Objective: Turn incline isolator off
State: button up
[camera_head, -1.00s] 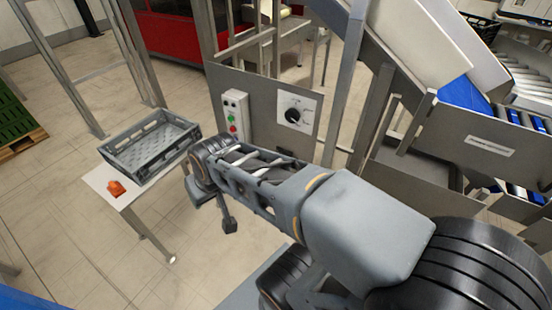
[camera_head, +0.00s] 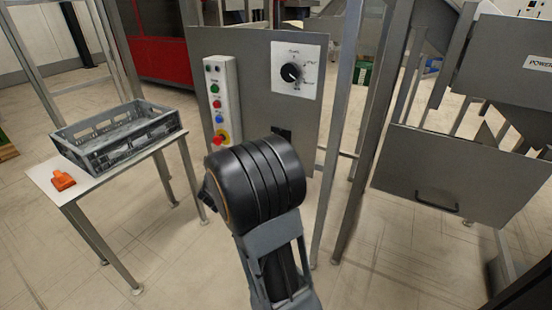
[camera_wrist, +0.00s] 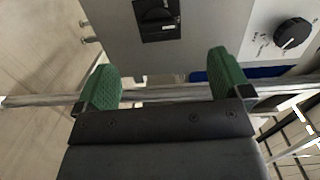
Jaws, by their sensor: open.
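A grey upright panel (camera_head: 260,100) carries a round black selector knob (camera_head: 290,73) on a white marked plate. Below the knob, a black square switch (camera_head: 283,133) is partly hidden behind my arm. In the wrist view the black square switch (camera_wrist: 158,18) has a raised handle and is cut by the top edge; the knob (camera_wrist: 292,33) is to its right. No readable label tells me which one is the incline isolator. My gripper (camera_wrist: 163,72) is open and empty, its green fingers apart and below the switch in that view. In the head view my arm hides the gripper.
A control box (camera_head: 222,103) with coloured buttons and a red emergency stop is on the panel's left. A small table holds a grey crate (camera_head: 120,150) and an orange object (camera_head: 62,180). Metal posts (camera_head: 342,110) and a grey box with a handle (camera_head: 450,175) stand right.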

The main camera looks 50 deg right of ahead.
jog(key=shift+m+g+h, duration=0.4)
jog(key=shift+m+g, duration=0.3)
jog(key=b+x, duration=0.1)
jog(key=x, duration=0.3)
jog(key=s+b+x, duration=0.1)
jog(key=x, duration=0.4)
jog(key=f+b+x, duration=0.1)
jog(key=x, duration=0.4)
jog(key=shift+s+d+f+b, duration=0.1)
jog(key=shift+d+b, duration=0.2)
jog(key=c, duration=0.9)
